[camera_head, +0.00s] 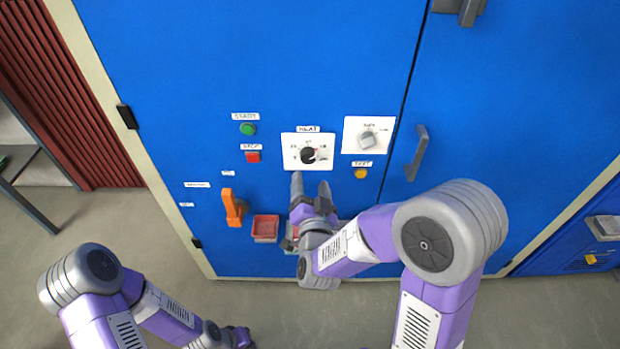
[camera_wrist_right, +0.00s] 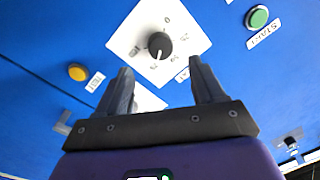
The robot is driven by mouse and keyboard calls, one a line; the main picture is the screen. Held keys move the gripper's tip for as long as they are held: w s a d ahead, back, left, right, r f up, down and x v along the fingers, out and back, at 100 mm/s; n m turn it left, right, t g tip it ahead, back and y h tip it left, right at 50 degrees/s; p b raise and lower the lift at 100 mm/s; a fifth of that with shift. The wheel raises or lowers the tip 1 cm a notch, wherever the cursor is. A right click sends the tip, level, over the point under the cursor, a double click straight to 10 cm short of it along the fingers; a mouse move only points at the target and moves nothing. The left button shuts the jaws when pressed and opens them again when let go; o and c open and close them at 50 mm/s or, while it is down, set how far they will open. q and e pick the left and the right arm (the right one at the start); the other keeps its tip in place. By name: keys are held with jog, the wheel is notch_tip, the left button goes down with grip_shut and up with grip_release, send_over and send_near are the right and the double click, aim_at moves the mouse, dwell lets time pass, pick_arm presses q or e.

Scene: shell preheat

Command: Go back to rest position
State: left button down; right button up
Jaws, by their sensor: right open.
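My right gripper (camera_head: 311,187) is in front of the blue cabinet, just below the heat dial plate (camera_head: 290,152). In the right wrist view its two fingers (camera_wrist_right: 160,88) are spread apart with nothing between them. The black heat knob (camera_wrist_right: 160,44) on its white plate lies beyond the fingertips, apart from them as far as I can tell. It also shows in the head view (camera_head: 307,155). My left arm is at the lower left. Its gripper (camera_head: 240,338) is low over the floor, small and partly cut off by the lower edge, so its jaws cannot be made out.
The cabinet front (camera_head: 250,60) carries a green start button (camera_head: 247,129), a red button (camera_head: 252,157), a yellow test button (camera_head: 361,173), a second dial (camera_head: 367,139), an orange lever (camera_head: 231,208) and a red tray (camera_head: 265,228). A grey door handle (camera_head: 418,153) sticks out at right.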

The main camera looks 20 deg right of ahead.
dwell(0.4)
jog(key=s+a+f+n+g+y+p, duration=0.1)
jog(key=s+f+n+g+y+p, duration=0.3)
jog(key=f, duration=0.6)
jog(key=s+f+g+y+p, duration=0.1)
jog(key=f+g, duration=0.4)
jog(key=f, duration=0.5)
jog(key=s+a+f+n+g+y+p, duration=0.1)
jog(key=s+f+g, duration=0.3)
jog(key=s, duration=0.4)
jog(key=s+a+f+n+g+y+p, duration=0.1)
jog(key=s+f+g, duration=0.3)
jog(key=s, duration=0.4)
jog(key=shift+a+f+y+p, duration=0.4)
jog(key=shift+a+y+p, duration=0.1)
jog(key=shift+a+p, duration=0.25)
